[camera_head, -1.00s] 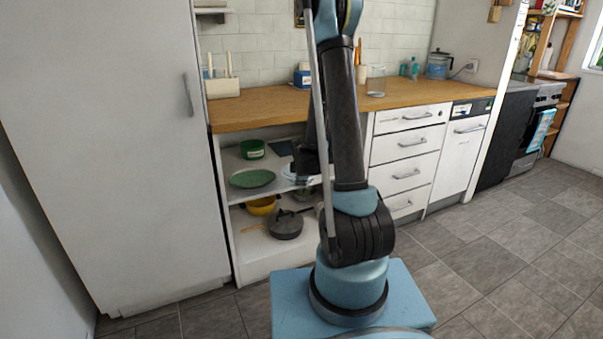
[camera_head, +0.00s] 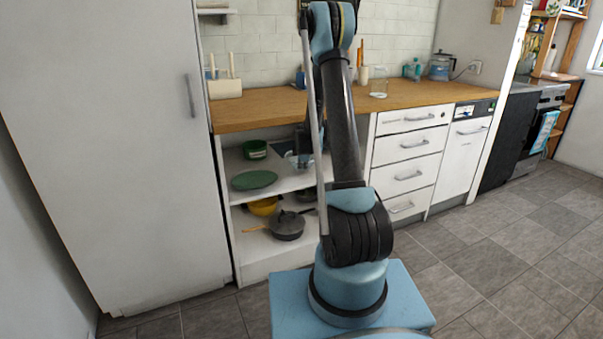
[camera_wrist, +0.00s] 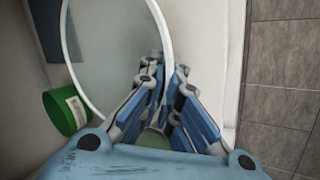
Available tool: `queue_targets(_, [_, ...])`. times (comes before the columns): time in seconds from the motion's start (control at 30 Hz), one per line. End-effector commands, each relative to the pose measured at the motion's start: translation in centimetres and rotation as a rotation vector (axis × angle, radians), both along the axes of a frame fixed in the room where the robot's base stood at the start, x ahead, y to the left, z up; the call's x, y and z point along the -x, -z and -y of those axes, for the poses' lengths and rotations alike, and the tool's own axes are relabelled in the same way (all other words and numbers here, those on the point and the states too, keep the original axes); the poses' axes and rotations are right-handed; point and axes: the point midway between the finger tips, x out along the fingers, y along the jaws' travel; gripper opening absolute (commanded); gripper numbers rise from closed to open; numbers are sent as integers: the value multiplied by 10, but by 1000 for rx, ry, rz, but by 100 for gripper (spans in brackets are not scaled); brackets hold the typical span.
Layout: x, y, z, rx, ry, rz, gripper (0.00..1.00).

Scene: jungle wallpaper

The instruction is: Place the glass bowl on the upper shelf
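The clear glass bowl (camera_head: 299,160) is inside the open cabinet, at the level of the upper shelf (camera_head: 282,186), right of the green plate. In the wrist view its pale round rim (camera_wrist: 68,50) runs between the fingers of my gripper (camera_wrist: 167,68), which look closed on it. In the head view the gripper is mostly hidden behind my own arm. I cannot tell whether the bowl touches the shelf or hangs just above it.
A yellow bowl (camera_head: 263,206) and a grey pan (camera_head: 287,226) are below. The wooden countertop (camera_head: 270,112) is overhead.

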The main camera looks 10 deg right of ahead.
Motion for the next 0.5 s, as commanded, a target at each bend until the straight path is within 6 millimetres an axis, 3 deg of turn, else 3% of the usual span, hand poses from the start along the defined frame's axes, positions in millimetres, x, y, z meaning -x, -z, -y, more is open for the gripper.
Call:
queue_targets(0.2, [-16,0,1,0,0,1,0])
queue_targets(0.5, [-14,34,1,0,0,1,0])
